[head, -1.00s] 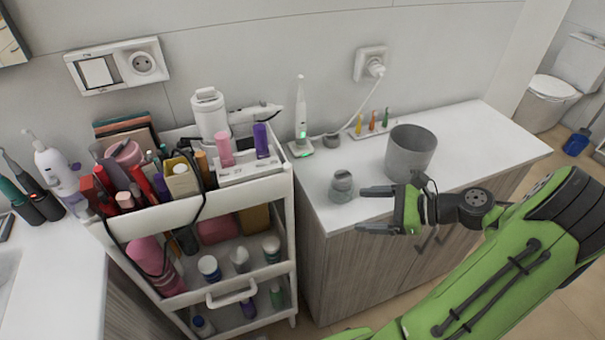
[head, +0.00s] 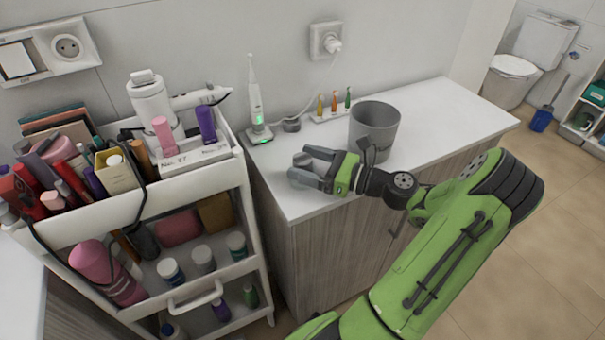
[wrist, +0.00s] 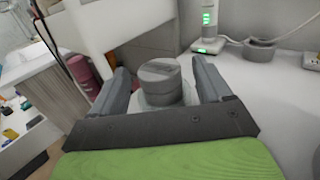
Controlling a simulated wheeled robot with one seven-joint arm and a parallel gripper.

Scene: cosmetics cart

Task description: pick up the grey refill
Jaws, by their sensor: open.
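The grey refill (wrist: 160,80) is a short, round grey piece with a slot-like ridge across its top. It sits upright in or on a wider, pale see-through base (wrist: 163,100) on the white counter. In the head view, the refill (head: 302,160) is partly hidden by my gripper. My gripper (head: 304,167) is open, low over the counter's front left corner. In the wrist view, one finger is on each side of the refill, with visible gaps. I cannot tell how deep the fingertips reach around it.
A grey bin (head: 374,132) stands close behind my gripper on the counter (head: 440,105). An electric toothbrush on its charger (head: 257,110) stands at the back left. A crowded white cart (head: 190,200) is to the left. The counter's right part is clear.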

